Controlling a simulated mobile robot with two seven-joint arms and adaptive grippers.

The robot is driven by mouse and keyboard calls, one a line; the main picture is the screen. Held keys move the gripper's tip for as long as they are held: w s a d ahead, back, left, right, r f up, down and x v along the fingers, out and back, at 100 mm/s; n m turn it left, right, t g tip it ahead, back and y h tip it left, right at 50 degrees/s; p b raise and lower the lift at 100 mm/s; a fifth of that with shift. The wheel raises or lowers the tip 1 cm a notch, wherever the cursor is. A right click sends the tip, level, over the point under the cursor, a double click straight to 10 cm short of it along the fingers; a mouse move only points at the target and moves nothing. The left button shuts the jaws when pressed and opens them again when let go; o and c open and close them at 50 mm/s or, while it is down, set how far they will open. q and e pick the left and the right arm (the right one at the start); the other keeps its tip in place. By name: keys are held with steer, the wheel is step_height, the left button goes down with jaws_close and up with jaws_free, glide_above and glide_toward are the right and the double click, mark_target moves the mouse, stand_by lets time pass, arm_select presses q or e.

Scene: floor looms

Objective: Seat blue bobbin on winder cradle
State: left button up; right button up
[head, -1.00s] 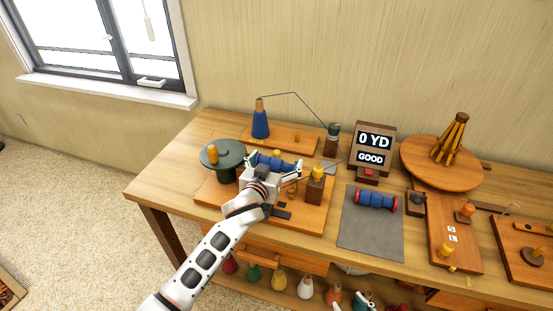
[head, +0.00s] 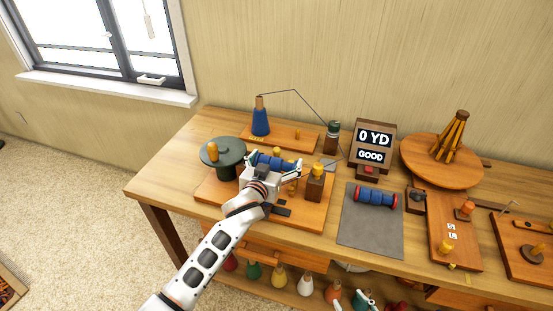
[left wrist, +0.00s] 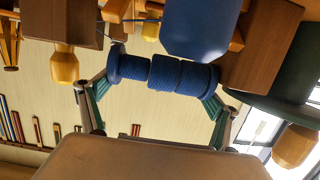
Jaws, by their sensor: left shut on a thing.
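The blue bobbin (head: 272,161) has blue flanges and lies level between the fingers of my left gripper (head: 274,164). In the left wrist view the same bobbin (left wrist: 165,74) spans the gap, and my left gripper (left wrist: 160,100) is shut on its two ends. The bobbin is over the winder's wooden base (head: 300,216), between the dark green round part (head: 223,156) and the wooden post with a yellow knob (head: 315,184). My gripper and wrist hide most of the cradle, so I cannot tell whether the bobbin touches it. My right gripper is not in view.
A blue thread cone (head: 260,122) stands behind the winder, with a wire guide above. A red-flanged blue bobbin (head: 376,197) lies on a grey mat (head: 370,232) to the right. The display (head: 373,145) reads "0 YD" and "GOOD". A round wooden stand (head: 440,165) is farther right.

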arm_select(q)
steer(key=shift+f, duration=0.1)
steer(key=shift+f+b, duration=0.55)
steer(key=shift+r+p, duration=0.35)
steer(key=shift+p, duration=0.2)
stand_by(0.5)
steer(key=shift+f, duration=0.15)
stand_by(0.3)
steer(key=shift+f, duration=0.2)
steer(key=o, duration=1)
steer(key=shift+f, duration=0.1)
steer(key=shift+o, duration=0.2)
